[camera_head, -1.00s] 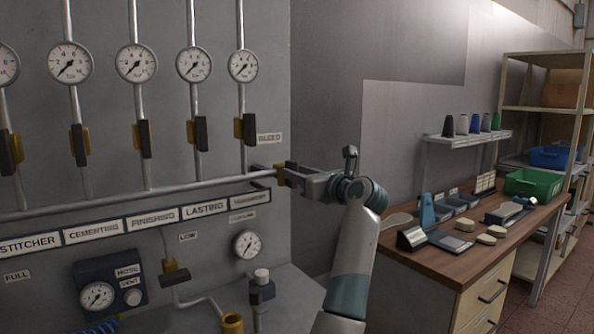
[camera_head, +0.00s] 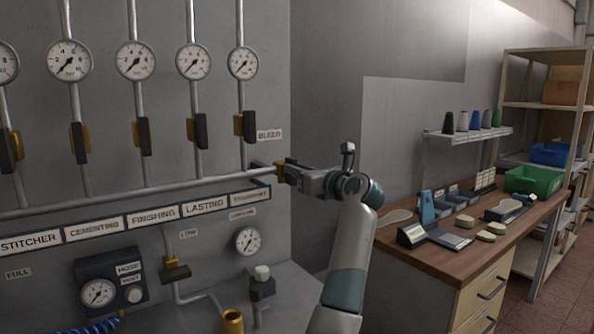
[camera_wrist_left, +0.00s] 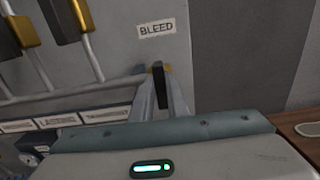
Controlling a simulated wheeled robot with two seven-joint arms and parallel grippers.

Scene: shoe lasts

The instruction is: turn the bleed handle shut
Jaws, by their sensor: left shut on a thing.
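The bleed valve's brass body (camera_head: 281,171) sits at the right end of the horizontal pipe, below the BLEED label (camera_head: 269,134). My left gripper (camera_head: 293,173) is at this valve and covers most of the handle in the head view. In the left wrist view, the dark bleed handle (camera_wrist_left: 160,92) stands between the two fingers of the gripper (camera_wrist_left: 160,98), with a bit of brass behind it. The fingers are shut on the handle. The BLEED label (camera_wrist_left: 157,28) shows above it. My right gripper is not in view.
Several dark-handled valves, such as this one (camera_head: 245,126), hang below round gauges (camera_head: 242,63) on the grey panel. A lower gauge (camera_head: 248,241) and a capped fitting (camera_head: 262,283) are below the gripper. A wooden bench (camera_head: 405,262) stands to the right.

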